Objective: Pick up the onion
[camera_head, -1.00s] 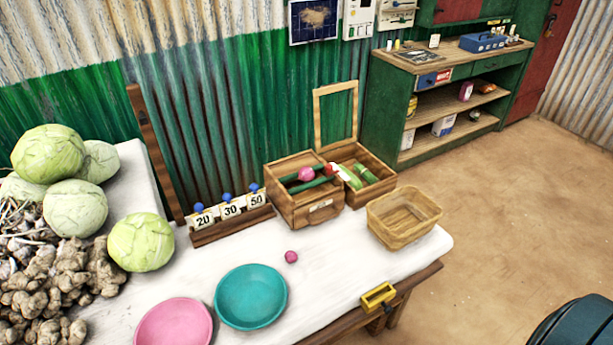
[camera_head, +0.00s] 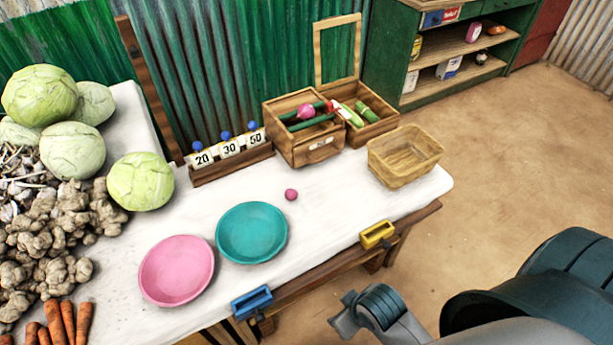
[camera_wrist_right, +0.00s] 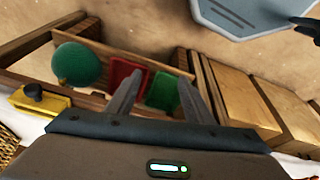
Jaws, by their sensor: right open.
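A small round pinkish-red thing (camera_head: 291,194), perhaps the onion, lies alone on the white tabletop (camera_head: 330,205) in the head view. A larger pink bulb (camera_head: 306,111) lies among green vegetables in the open wooden box (camera_head: 318,152); I cannot tell for sure which is the onion. My right arm comes in at the lower right of the head view, off the table's front edge. In the right wrist view my right gripper (camera_wrist_right: 162,82) is open with nothing between its fingers. No onion shows there. My left gripper is not in view.
A teal bowl (camera_head: 252,232) and a pink bowl (camera_head: 177,270) stand left of the small round thing. A wicker basket (camera_head: 405,160) is at the right. Yellow (camera_head: 377,234) and blue (camera_head: 252,302) holders project from the front edge. Cabbages (camera_head: 72,150) and ginger fill the left.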

